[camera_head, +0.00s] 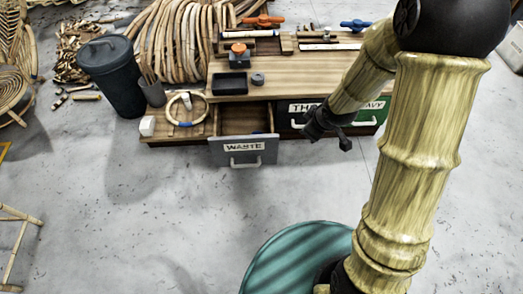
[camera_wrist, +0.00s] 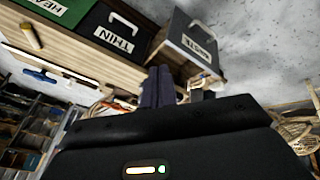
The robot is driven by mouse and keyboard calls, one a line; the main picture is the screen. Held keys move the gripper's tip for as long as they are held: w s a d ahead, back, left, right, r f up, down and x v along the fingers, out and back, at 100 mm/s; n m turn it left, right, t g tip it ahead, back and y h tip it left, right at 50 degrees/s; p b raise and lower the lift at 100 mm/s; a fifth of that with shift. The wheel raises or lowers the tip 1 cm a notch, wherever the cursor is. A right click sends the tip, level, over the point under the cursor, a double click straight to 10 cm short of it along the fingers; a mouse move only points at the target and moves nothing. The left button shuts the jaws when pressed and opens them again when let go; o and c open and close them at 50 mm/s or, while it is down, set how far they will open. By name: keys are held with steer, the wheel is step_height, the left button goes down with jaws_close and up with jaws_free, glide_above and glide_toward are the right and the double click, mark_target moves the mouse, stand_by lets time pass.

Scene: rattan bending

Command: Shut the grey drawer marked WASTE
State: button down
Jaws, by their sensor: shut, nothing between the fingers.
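The grey drawer marked WASTE (camera_head: 228,156) is pulled out of the wooden bench, and its open inside shows behind the front panel. A pale bar handle (camera_head: 245,162) sits below its label. In the wrist view the WASTE drawer (camera_wrist: 186,42) shows tilted, sticking out past the bench front. My gripper (camera_head: 333,139) is shut and empty, to the right of the drawer, in front of the dark and green drawers. It is apart from the WASTE drawer and partly covers the label of the dark drawer.
The dark drawer marked THIN (camera_wrist: 115,36) and the green HEAVY drawer (camera_head: 376,110) look closed. A dark bin (camera_head: 112,78) is at left. Floor before the drawer is clear.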

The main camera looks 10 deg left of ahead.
steer(key=w+a+f+n+y+b, duration=0.1)
steer(key=a+f+n+b, duration=0.2)
steer(key=f, duration=0.5)
steer(key=a+f+n+y+b, duration=0.2)
steer(key=a+f+n+b, duration=0.2)
steer(key=a+f, duration=0.3)
steer(key=shift+w+a+f+y+b, duration=0.35)
steer(key=shift+f+b, duration=0.25)
steer(key=shift+f, duration=0.25)
steer(key=b, duration=0.6)
glide_toward(257, 141)
steer(key=x, duration=0.5)
steer(key=shift+a, duration=0.1)
